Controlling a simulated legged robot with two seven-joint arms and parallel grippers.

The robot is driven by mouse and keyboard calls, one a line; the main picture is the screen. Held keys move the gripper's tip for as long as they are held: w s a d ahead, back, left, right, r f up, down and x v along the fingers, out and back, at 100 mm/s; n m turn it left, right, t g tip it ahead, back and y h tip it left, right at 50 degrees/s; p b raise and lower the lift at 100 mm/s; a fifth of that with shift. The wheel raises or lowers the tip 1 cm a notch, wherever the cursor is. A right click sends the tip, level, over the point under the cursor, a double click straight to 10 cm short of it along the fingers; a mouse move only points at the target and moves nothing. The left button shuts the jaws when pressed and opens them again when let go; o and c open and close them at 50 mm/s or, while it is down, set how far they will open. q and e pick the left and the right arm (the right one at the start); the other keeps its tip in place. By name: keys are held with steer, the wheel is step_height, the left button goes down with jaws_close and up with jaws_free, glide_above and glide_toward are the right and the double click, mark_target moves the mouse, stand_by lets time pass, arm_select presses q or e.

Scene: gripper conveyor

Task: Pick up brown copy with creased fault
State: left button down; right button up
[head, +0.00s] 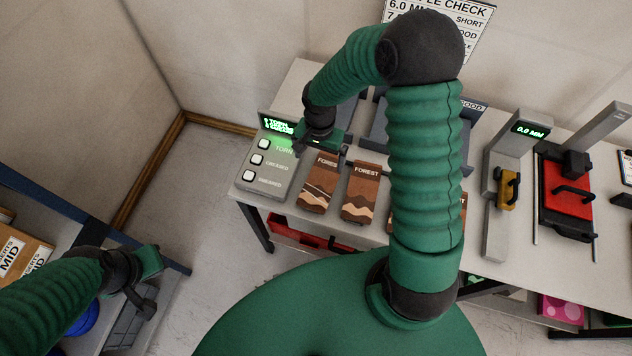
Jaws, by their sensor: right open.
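Brown copies marked FOREST lie in a row on the white table. The leftmost brown copy (319,185) has a diagonal line across it, but I cannot tell if this is a crease. A second brown copy (361,193) lies just right of it. A sliver of another brown item (463,212) shows beside my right arm, which hides the rest. My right gripper (316,142) is open and empty above the table, behind the leftmost copy and beside the button panel. My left gripper (148,278) is low at the left, away from the copies; its jaw opening is unclear.
The button panel (265,165) has TORN, CREASED and SMEARED labels and a lit green display. A gauge reading 0.0 MM (530,129) and a red device (566,190) stand at right. A red tray (300,235) is under the table (300,78). Boxes marked MID (22,250) stand at left.

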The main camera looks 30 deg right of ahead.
glide_above(322, 180)
steer(key=f, duration=0.4)
steer(key=a+f, duration=0.1)
steer(key=f, duration=0.1)
steer(key=shift+f, duration=0.2)
steer(key=shift+d+f, duration=0.25)
steer(key=shift+f, duration=0.5)
steer(key=f, duration=0.1)
steer(key=f+p, duration=0.1)
steer(key=f, duration=0.2)
steer(key=shift+d+f, duration=0.1)
steer(key=shift+d, duration=0.15)
steer(key=shift+f, duration=0.25)
steer(key=c, duration=1.2)
